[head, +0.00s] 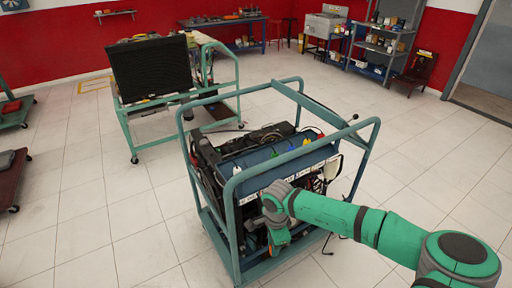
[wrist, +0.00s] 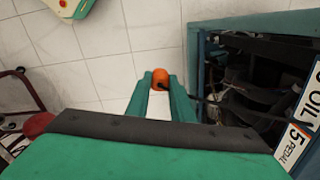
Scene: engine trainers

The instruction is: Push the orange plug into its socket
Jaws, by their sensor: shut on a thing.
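The orange plug (wrist: 160,79) sits between the fingertips of my gripper (wrist: 160,84) in the wrist view. The fingers are shut on it, and a dark spot shows on its near side. In the head view my gripper (head: 278,232) is low in front of the near side of the engine trainer (head: 262,160), beside its teal frame. In the wrist view the engine bay (wrist: 245,85) is to the right of the plug, with floor tiles behind the plug. I cannot pick out the socket in either view.
The trainer's teal frame rails (head: 236,215) stand close around my gripper. Dark cables hang at the trainer's right side. A white label panel (wrist: 297,125) is at the right of the wrist view. A second trainer (head: 150,75) stands behind left.

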